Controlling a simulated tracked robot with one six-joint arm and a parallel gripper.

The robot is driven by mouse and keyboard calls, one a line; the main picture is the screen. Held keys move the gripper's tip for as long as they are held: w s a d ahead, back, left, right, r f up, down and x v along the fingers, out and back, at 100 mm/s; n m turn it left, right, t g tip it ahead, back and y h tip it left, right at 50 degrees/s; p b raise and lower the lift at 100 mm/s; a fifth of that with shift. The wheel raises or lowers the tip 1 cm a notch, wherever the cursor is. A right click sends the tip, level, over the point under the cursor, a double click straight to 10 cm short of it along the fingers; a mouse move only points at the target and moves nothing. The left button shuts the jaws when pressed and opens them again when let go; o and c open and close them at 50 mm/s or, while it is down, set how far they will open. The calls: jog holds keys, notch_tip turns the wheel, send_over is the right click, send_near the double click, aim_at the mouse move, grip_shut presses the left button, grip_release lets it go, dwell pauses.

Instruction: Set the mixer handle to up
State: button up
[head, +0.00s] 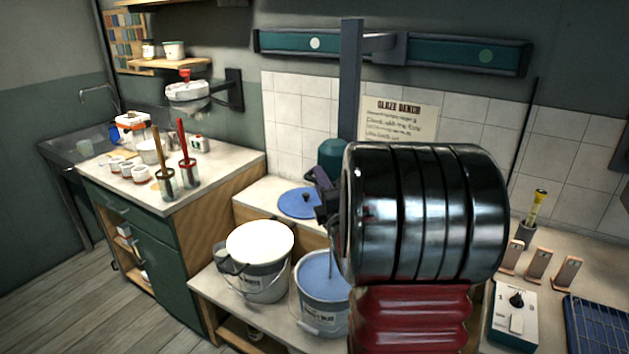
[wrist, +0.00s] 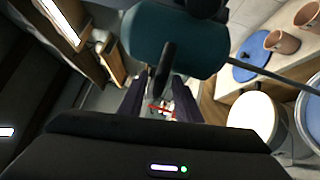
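The mixer is a teal motor body (head: 331,158) on a grey upright post, partly hidden behind my arm in the head view. In the wrist view the teal body (wrist: 150,42) fills the top middle. A short black handle (wrist: 164,68) sticks out from it towards my gripper. My gripper (wrist: 160,88) is open, its two dark fingers apart on either side of the handle's end, with a gap showing. In the head view my gripper (head: 322,185) is just below the teal body, its fingers mostly hidden. Whether the handle is up or down is unclear.
A bucket of blue glaze (head: 312,318) stands below the mixer, its thin shaft reaching down into it. A bucket with a white top (head: 260,242) is to its left. A blue disc (head: 298,203) lies behind. A teal rail (head: 440,52) runs along the wall.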

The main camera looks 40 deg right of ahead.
jog(key=shift+w, duration=0.1)
jog(key=shift+c, duration=0.5)
grip_shut()
